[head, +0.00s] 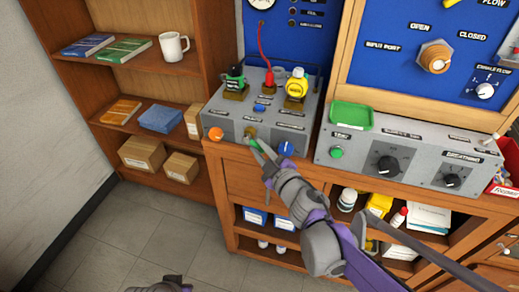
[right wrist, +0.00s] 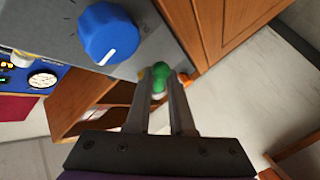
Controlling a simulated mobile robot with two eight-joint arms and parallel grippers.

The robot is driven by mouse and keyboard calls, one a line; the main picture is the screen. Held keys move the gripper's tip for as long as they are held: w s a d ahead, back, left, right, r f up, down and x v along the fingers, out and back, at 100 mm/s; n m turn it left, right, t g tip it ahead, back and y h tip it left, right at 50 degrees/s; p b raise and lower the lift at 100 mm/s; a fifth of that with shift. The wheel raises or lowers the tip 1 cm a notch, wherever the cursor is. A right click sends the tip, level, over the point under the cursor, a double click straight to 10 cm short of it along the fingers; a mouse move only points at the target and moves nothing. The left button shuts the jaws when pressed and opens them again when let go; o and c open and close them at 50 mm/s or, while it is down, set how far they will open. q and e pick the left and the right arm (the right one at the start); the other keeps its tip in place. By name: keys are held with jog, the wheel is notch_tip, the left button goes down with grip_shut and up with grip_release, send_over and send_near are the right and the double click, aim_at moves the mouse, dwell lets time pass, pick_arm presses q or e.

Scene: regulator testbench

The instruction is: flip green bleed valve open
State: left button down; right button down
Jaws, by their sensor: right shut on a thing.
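The green bleed valve handle (right wrist: 160,76) sits between the fingers of my right gripper (right wrist: 164,92) in the right wrist view. In the head view a bit of its green (head: 254,143) shows at the fingertips, below a brass fitting (head: 250,132) on the front of the grey control box. My right gripper (head: 260,148) is shut on the handle. The fingers hide part of the handle, so its exact angle is hard to tell.
A blue knob (head: 286,148) is close to the right of the valve, and an orange knob (head: 216,134) is to its left. The grey box (head: 270,121) carries green, red and yellow fittings on top. Another grey panel (head: 400,160) stands to the right.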

jog(key=c, duration=0.8)
grip_release()
jog(key=p+v, duration=0.1)
jog(key=v, duration=1)
jog(key=shift+w, duration=0.1)
